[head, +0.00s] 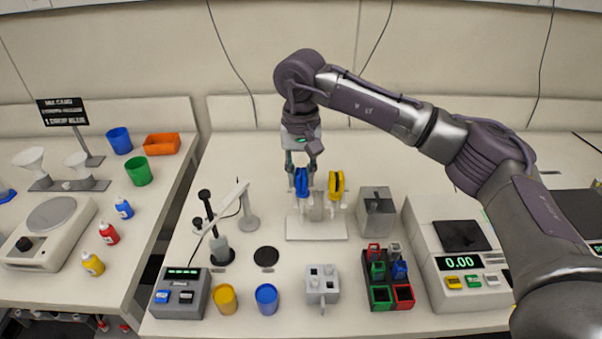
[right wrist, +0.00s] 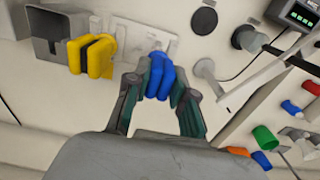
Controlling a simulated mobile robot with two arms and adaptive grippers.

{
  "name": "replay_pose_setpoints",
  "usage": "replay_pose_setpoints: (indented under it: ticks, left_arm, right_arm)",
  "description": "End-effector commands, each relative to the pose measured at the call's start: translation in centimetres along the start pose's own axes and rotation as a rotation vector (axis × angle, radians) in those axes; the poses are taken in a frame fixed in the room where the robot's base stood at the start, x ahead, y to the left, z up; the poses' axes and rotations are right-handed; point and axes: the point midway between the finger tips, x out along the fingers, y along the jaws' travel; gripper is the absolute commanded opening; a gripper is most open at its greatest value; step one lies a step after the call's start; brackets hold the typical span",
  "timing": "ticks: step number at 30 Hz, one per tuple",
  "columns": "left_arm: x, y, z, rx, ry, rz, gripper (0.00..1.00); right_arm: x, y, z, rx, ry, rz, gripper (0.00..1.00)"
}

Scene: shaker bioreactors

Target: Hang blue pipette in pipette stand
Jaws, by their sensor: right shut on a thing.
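My right gripper (head: 301,172) is shut on the blue pipette (head: 301,182), with one finger on each side of its top. The blue pipette is at the left side of the white pipette stand (head: 318,231); I cannot tell whether it rests on the stand's holder. The yellow pipette (head: 336,185) hangs at the stand's right side. In the right wrist view the blue pipette (right wrist: 160,76) is between the fingertips of my right gripper (right wrist: 160,85), with the yellow pipette (right wrist: 93,54) to its left. My left gripper is not in view.
A grey box (head: 376,214) stands right of the stand, and a white post with an arm (head: 248,215) stands left of it. In front are a small rack (head: 322,288), a coloured block rack (head: 382,297) and a blue cup (head: 266,297). A scale (head: 462,236) is at right.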

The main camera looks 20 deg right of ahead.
Motion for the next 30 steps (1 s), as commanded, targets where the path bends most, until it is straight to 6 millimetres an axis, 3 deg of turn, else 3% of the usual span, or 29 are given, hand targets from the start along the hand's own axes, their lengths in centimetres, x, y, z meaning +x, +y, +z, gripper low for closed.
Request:
replay_pose_setpoints:
  ticks: [26,27,30]
  left_arm:
    - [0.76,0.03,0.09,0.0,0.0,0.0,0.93]
    - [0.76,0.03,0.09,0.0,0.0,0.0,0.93]
    - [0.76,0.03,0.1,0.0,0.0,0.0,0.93]
  right_arm:
    - [0.8,0.01,-0.01,0.0,0.0,0.0,0.0]
    - [0.8,0.01,-0.01,0.0,0.0,0.0,0.3]
    - [0.8,0.0,-0.01,0.0,0.0,0.0,0.47]
